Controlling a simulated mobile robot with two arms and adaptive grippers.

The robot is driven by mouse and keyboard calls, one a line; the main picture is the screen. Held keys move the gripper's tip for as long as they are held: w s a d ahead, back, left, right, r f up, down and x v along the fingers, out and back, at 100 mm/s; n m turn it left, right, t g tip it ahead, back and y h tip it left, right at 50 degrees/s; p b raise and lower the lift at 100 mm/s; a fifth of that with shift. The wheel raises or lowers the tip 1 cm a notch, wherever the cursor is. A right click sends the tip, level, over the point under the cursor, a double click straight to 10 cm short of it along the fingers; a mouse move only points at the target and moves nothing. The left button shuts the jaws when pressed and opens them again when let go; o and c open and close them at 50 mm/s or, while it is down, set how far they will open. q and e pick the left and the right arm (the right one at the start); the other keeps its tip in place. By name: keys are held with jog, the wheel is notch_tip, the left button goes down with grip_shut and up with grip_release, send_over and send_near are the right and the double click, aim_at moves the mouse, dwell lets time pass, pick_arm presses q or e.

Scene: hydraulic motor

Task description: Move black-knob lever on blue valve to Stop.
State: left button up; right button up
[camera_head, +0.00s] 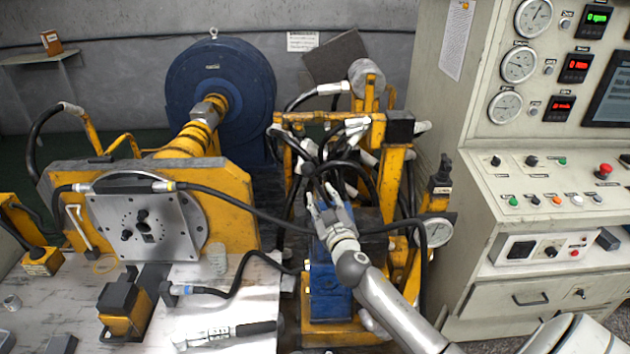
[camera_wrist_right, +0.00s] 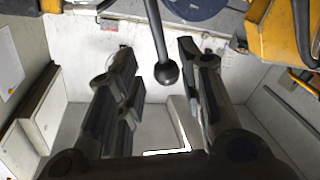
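The blue valve (camera_head: 330,278) stands near the middle of the head view, on a yellow base. My right gripper (camera_head: 328,200) is over the top of it and hides part of it. In the right wrist view the lever ends in a round black knob (camera_wrist_right: 166,73) on a dark rod. The knob is between the two open fingers of my right gripper (camera_wrist_right: 155,85), with visible gaps to both sides. I cannot tell whether any finger touches it. No Stop marking is readable. My left gripper is not in view.
Yellow frames and black hoses crowd around the valve. A pressure gauge (camera_head: 435,232) is close to its right. A grey control cabinet (camera_head: 470,190) with gauges and buttons stands at the right.

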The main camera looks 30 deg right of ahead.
aim_at(316, 183)
jog(key=x, duration=0.8)
jog(key=shift+w+p, duration=0.25)
jog(key=shift+p, duration=0.15)
grip_shut()
